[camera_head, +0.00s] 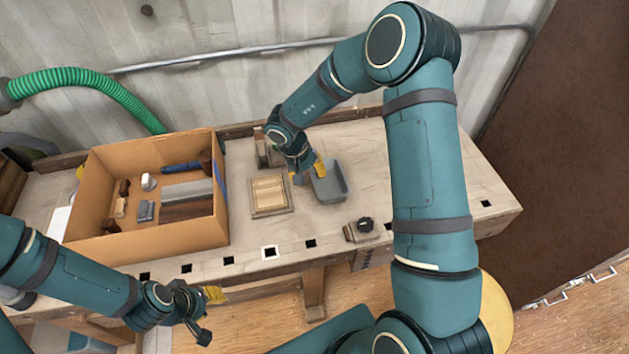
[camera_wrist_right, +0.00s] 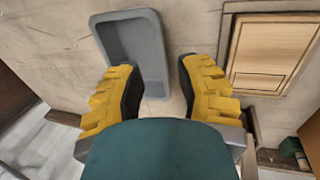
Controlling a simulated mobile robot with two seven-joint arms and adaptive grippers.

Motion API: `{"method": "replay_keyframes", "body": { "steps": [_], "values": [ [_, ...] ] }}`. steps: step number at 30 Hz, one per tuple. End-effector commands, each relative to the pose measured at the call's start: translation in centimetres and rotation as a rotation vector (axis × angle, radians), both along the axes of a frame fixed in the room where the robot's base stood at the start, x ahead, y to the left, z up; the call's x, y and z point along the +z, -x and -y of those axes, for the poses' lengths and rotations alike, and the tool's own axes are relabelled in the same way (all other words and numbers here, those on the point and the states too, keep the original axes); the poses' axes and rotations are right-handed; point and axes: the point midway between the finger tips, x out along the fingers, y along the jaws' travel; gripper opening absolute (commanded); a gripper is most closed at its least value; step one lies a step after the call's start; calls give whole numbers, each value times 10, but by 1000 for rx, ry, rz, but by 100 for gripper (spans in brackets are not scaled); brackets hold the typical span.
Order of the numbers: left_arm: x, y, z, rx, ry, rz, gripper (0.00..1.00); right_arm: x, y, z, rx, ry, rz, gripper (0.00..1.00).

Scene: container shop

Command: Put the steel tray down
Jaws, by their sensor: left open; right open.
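The steel tray (camera_head: 330,196) is a grey, shallow, rounded rectangular tray resting on the workbench right of centre. It also shows in the right wrist view (camera_wrist_right: 152,50), with its hollow side up. My right gripper (camera_head: 309,174) is open at the tray's left side in the head view. In the wrist view its yellow fingers (camera_wrist_right: 157,72) are spread, with one end of the tray showing between them; I cannot tell whether they touch it. My left gripper (camera_head: 209,316) is open and empty, in front of the bench's near edge.
A wooden panelled block (camera_head: 269,193) lies left of the tray. An open cardboard box (camera_head: 165,240) with several tools stands on the left. A dark knobbed item (camera_head: 364,226) sits near the front edge. The bench (camera_head: 455,195) is clear to the right.

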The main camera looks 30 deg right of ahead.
Motion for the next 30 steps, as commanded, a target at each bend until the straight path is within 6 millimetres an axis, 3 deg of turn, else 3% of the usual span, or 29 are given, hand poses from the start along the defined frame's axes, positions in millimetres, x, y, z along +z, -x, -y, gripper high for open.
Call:
{"method": "replay_keyframes", "body": {
  "steps": [1, 6, 11, 14, 20, 24, 30],
  "values": [
    [5, -1, 0, 2, 0, 2, 34, 12, -1, -2, -1, -1, 1, 34],
    [10, -3, -1, 6, -2, 7, 34, 32, -2, -8, 0, 0, 0, 34],
    [11, -4, -1, 7, -2, 9, 34, 40, -6, -9, 8, 5, 18, 36],
    [8, -3, -1, 6, -2, 8, 34, 43, -18, -1, 43, 28, 89, 36],
    [-1, -1, 0, 2, 0, 2, 34, 60, -67, 18, 228, 79, 369, 36],
    [-7, 1, 0, -1, 0, -1, 34, 78, -93, 16, 407, 69, 539, 36],
    [-15, 3, 0, -6, 2, -6, 34, 97, -103, -2, 697, 6, 672, 36]
  ]
}}
